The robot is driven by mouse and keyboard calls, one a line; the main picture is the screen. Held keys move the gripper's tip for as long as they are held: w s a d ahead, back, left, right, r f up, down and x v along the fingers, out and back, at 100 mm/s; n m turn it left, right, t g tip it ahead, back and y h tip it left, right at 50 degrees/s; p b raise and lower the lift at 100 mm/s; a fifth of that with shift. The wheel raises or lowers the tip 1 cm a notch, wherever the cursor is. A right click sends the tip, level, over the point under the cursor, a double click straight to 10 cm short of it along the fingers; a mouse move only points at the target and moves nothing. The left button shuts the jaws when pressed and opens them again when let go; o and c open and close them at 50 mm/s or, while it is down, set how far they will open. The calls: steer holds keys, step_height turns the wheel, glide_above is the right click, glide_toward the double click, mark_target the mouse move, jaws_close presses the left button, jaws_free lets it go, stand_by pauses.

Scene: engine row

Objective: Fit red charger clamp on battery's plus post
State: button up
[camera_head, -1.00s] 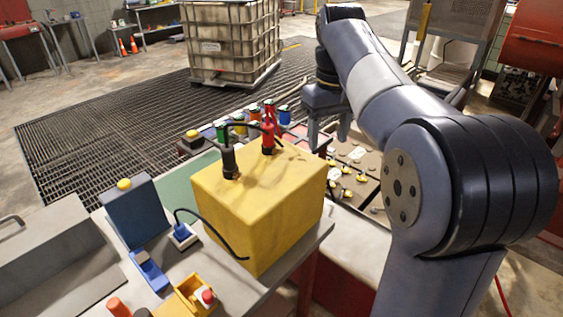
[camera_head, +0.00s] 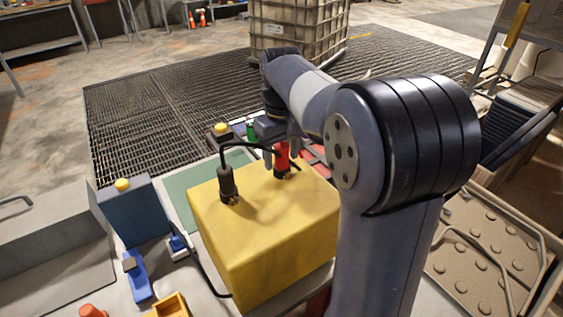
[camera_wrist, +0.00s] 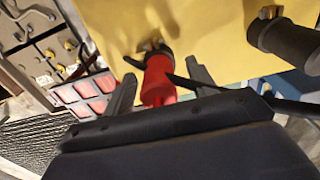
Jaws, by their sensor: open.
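The yellow battery (camera_head: 265,235) stands on the bench, with a black clamp (camera_head: 227,183) upright on its left post. The red clamp (camera_head: 282,162) stands upright at the other post, with a dark cable running to it. In the wrist view the red clamp (camera_wrist: 158,80) meets the metal post (camera_wrist: 153,48); how fully it grips the post is hard to tell. My gripper (camera_head: 281,155) is open above the battery's far side. In the wrist view its fingers (camera_wrist: 161,85) are spread on either side of the red clamp, with a visible gap on the left.
A blue box (camera_head: 137,215) with a yellow button, a blue clip-like item (camera_head: 138,280) and a yellow open bin (camera_head: 168,306) are left of the battery. A red-compartment tray (camera_wrist: 85,95) lies beyond it. The black clamp (camera_wrist: 285,42) is close on the right in the wrist view.

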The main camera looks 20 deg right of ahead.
steer(key=shift+c, duration=0.2)
jaws_close()
stand_by(0.4)
